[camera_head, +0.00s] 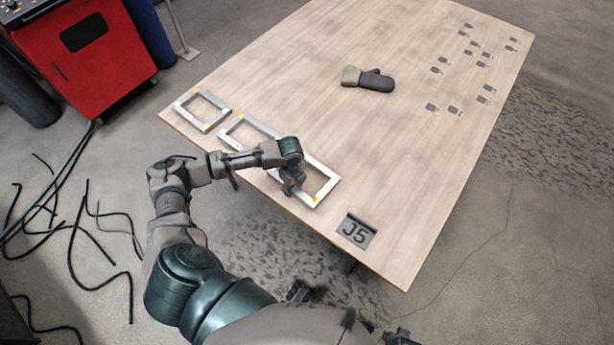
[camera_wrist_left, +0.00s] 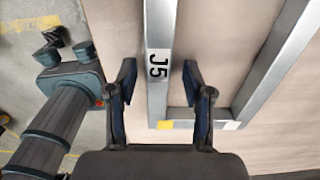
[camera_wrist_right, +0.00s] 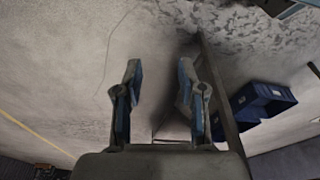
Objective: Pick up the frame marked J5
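The frame marked J5 (camera_head: 326,191) is a long grey metal rectangle with yellow corner patches, flat near the table's front left edge. In the left wrist view its bar (camera_wrist_left: 158,25) carries a black-on-white J5 label and runs between my left fingers. My left gripper (camera_head: 291,190) is open over this bar, with a gap on both sides; its height above the bar is hard to tell. My arm hides part of the frame in the head view. My right gripper (camera_wrist_right: 159,68) is open and empty, with concrete floor in its view.
A smaller metal frame (camera_head: 183,111) lies to the left of the long one. A dark J5 plate (camera_head: 357,232) sits near the table's front edge. A glove (camera_head: 370,80) lies mid-table, small dark pieces farther right. The right wrist view shows a blue bin (camera_wrist_right: 262,98).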

